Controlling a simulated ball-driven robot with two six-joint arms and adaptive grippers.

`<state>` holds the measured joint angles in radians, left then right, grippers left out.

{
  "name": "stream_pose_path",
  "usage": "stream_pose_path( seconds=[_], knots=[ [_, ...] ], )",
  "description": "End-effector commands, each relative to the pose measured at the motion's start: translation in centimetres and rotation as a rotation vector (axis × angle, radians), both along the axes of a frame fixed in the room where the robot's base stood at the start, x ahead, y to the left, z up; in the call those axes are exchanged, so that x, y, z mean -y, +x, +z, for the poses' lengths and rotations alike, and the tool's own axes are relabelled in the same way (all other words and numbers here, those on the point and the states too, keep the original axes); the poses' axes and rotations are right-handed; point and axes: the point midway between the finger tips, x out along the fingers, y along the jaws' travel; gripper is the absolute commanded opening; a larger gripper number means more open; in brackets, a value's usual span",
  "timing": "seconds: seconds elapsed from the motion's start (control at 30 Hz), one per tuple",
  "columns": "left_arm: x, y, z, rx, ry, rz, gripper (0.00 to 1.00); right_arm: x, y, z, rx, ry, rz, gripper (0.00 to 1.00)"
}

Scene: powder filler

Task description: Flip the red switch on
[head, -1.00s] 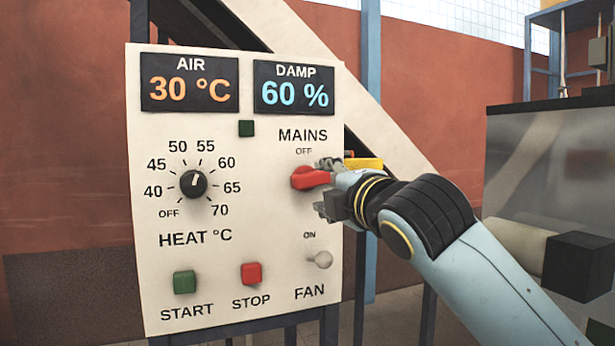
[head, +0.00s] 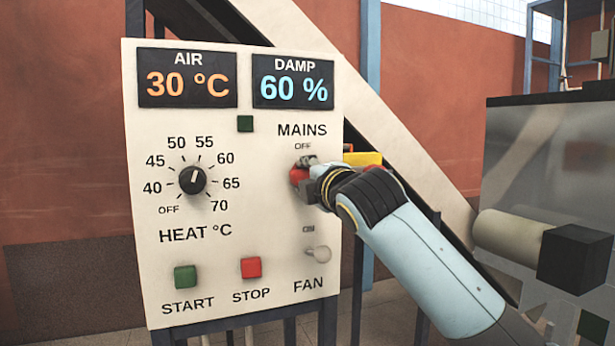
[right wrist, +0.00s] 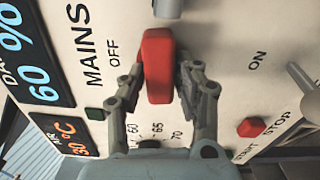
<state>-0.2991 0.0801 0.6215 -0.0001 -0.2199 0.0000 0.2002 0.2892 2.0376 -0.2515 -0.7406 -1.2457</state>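The red switch (head: 298,176) sits under the MAINS and OFF labels on the white panel, and its handle stands out from the panel. It shows larger in the right wrist view (right wrist: 158,68), between the OFF and ON labels and nearer to OFF. My right gripper (right wrist: 162,75) has one finger on each side of the handle, and both fingertips appear to press against it. In the head view my right gripper (head: 308,180) covers part of the switch, and its lower finger is hidden. My left gripper is not in view.
The white panel (head: 250,215) also carries a HEAT knob (head: 193,180), a green START button (head: 185,277), a red STOP button (head: 251,267) and a grey FAN toggle (head: 318,254) below the gripper. A grey machine (head: 545,135) stands at the right.

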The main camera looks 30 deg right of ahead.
Motion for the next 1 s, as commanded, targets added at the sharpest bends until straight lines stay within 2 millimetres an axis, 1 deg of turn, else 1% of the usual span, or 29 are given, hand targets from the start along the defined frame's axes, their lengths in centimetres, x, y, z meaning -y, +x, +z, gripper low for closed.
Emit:
stream_pose_path(
  seconds=[0.03,0.2,0.33,0.5,0.6,0.83,0.87,1.0],
  knots=[
    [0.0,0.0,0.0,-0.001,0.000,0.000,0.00,0.0,0.0,0.0,0.001,0.000,0.000,0.21],
    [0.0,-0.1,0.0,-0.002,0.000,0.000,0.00,0.0,0.0,0.0,0.001,0.000,0.000,0.00],
    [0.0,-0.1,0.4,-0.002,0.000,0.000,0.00,0.0,0.0,0.2,0.004,0.018,0.000,0.00],
    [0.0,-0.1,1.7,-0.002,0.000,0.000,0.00,0.0,0.0,0.4,0.030,0.131,-0.001,0.00],
    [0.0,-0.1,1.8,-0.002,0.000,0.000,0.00,0.0,0.1,0.2,0.039,0.160,-0.002,0.00],
    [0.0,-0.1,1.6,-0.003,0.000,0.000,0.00,0.0,0.1,0.2,0.041,0.162,-0.001,0.00],
    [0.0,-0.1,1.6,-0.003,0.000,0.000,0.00,0.0,0.1,0.2,0.041,0.162,-0.001,0.31],
    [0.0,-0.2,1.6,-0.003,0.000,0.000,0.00,0.0,0.1,0.2,0.040,0.161,-0.001,0.50]
  ],
)
